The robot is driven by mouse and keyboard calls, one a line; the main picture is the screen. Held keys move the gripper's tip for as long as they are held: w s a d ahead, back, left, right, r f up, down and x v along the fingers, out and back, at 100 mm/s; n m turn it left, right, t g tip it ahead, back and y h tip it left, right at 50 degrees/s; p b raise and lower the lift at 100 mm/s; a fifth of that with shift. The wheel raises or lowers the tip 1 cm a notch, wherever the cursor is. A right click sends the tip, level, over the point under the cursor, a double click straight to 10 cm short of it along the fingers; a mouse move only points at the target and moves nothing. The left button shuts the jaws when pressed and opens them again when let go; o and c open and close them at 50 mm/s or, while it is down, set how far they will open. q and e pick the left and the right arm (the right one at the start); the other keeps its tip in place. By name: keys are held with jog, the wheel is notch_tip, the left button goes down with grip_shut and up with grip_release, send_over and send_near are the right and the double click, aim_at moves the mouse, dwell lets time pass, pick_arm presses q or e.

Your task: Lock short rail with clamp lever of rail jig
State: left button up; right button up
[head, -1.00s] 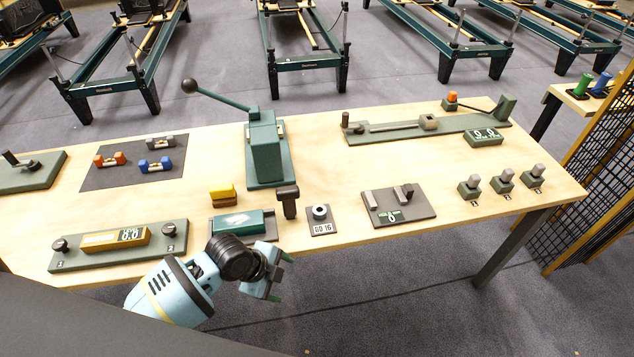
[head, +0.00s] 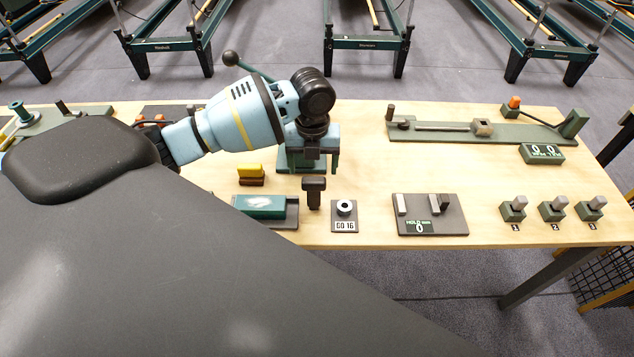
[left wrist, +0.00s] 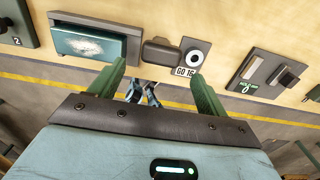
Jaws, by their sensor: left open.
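A long green fixture (head: 470,134) at the back right of the table looks like the rail jig. A grey bar (head: 440,126), perhaps the short rail, lies along it against a grey-brown block (head: 482,128). A thin dark lever (head: 542,116), probably the clamp lever, slants between the end block (head: 573,123) and an orange knob (head: 514,102). My left gripper (head: 309,165) hangs above the table in front of the green press, well left of the fixture. In the left wrist view its green fingers (left wrist: 160,78) are apart with nothing held. My right gripper is out of view.
Below the left gripper are a dark T-shaped post (head: 313,192), a green block in a tray (head: 262,206) and a GO 16 ring plate (head: 344,222). A HOLD plate (head: 415,228) and several small knobbed blocks (head: 553,208) stand to the right. Bare wood (head: 400,165) lies before the fixture.

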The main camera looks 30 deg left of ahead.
aim_at(314, 182)
pick_arm(q)
notch_tip(314, 182, down, 8)
jog(key=shift+r, duration=0.25)
jog(key=shift+c, duration=0.2)
